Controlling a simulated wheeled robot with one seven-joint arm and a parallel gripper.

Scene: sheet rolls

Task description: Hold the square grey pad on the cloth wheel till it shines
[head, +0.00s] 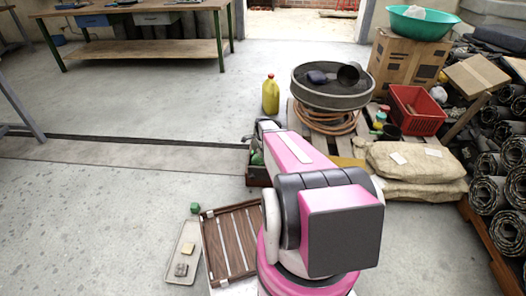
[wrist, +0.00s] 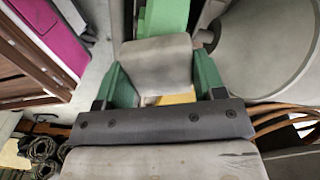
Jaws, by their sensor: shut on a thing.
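My gripper (wrist: 160,85) has green fingers and is shut on the square grey pad (wrist: 157,60), which shows pale and dull between them in the wrist view. Just beyond the pad is a green upright part (wrist: 163,17). A large grey rounded shape (wrist: 265,42) stands to the right of the pad; I cannot tell if it is the cloth wheel. I cannot tell whether the pad touches anything beyond the fingers. In the head view my pink arm hides the pad and most of the gripper.
A dark sieve (head: 325,93) sits over a coiled orange hose (head: 325,122) on a pallet. A yellow bottle (head: 271,95) stands behind my arm. Sacks (head: 415,170) and dark rolls (head: 497,205) crowd the right. A tray (head: 175,258) lies front left; the left floor is clear.

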